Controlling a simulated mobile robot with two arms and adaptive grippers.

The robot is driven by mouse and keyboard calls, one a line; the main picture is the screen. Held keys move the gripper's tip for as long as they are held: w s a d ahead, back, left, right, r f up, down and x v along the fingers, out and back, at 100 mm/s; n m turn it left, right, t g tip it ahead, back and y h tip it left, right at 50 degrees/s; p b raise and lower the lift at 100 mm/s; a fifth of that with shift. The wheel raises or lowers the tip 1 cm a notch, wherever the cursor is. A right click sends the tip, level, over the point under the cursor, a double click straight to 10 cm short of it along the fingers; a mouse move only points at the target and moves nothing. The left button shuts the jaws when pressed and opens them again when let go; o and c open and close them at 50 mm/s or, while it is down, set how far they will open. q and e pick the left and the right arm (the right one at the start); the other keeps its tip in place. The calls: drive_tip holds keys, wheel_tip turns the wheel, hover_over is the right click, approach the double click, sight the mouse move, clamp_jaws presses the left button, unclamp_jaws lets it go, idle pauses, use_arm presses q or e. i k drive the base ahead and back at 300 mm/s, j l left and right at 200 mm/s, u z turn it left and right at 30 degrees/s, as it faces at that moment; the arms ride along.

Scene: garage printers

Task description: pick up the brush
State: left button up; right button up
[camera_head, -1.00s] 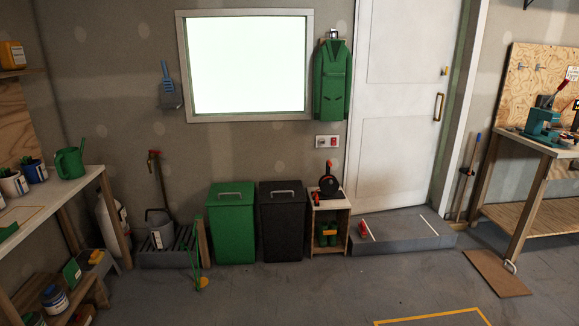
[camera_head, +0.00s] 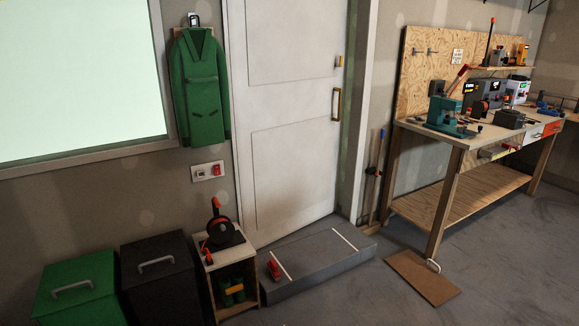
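I cannot pick out a hand brush for certain. A long-handled tool, perhaps a broom (camera_head: 376,170), leans in the corner to the right of the white door, with its lower end near the floor. A small red object (camera_head: 274,268) lies on the left end of the grey step (camera_head: 320,256); it is too small to tell what it is. Neither of my grippers is in view.
A workbench (camera_head: 448,143) with machines and tools stands at the right, a brown board (camera_head: 424,279) on the floor before it. A small shelf unit (camera_head: 233,256), a black bin (camera_head: 158,277) and a green bin (camera_head: 80,290) stand left of the step. The right foreground floor is clear.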

sight(273, 265)
drive_tip(key=i+l, duration=0.15)
drive_tip(key=i, duration=0.4)
drive_tip(key=i+l, duration=0.15)
drive_tip(key=i, duration=0.45)
drive_tip(key=i+l+u, duration=1.15)
drive_tip(key=l+u, duration=0.15)
